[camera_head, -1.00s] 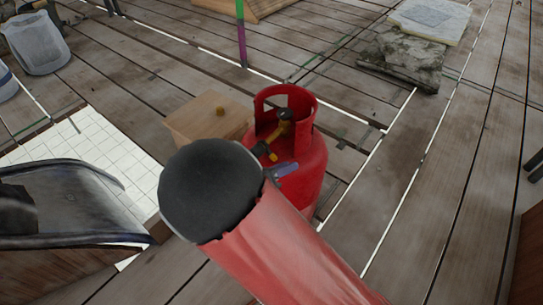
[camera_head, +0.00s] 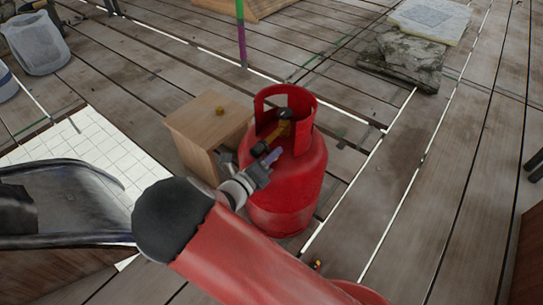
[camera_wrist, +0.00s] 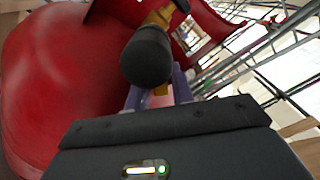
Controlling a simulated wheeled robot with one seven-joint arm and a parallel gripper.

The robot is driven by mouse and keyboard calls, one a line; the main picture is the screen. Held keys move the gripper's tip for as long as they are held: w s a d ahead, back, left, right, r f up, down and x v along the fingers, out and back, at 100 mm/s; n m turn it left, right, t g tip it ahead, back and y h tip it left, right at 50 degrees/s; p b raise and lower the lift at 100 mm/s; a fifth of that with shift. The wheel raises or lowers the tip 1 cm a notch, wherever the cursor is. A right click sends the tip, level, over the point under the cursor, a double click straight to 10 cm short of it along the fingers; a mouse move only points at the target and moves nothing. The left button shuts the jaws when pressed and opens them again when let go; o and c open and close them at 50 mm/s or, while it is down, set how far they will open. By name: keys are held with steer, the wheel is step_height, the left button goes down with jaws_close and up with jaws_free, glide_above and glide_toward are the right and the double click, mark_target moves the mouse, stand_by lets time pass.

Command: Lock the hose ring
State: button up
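A red gas cylinder (camera_head: 290,185) with a raised open collar stands upright on the plank floor. A black and yellow fitting (camera_head: 284,116) shows inside the collar, with a yellow part reaching toward my gripper. My gripper (camera_head: 272,156) is at the cylinder's near upper side, its purple fingertips close to that yellow part. In the wrist view, the purple fingers (camera_wrist: 158,92) stand apart with some yellow between them. A black rounded cylinder (camera_wrist: 146,55) hides their far ends, so contact is unclear. I cannot make out a separate hose or its ring.
A chair-like frame (camera_head: 70,200) stands at lower left, beside white tiles (camera_head: 95,150). Stone slabs (camera_head: 405,55) lie at back right.

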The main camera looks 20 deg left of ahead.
jaws_close()
steer(key=shift+w+a+f+m, duration=0.1)
steer(key=shift+a+f+m, duration=0.1)
steer(key=shift+m, duration=0.4)
steer(key=shift+a+f+m, duration=0.1)
steer(key=shift+f+m, duration=0.05)
steer(key=shift+m, duration=0.45)
jaws_free()
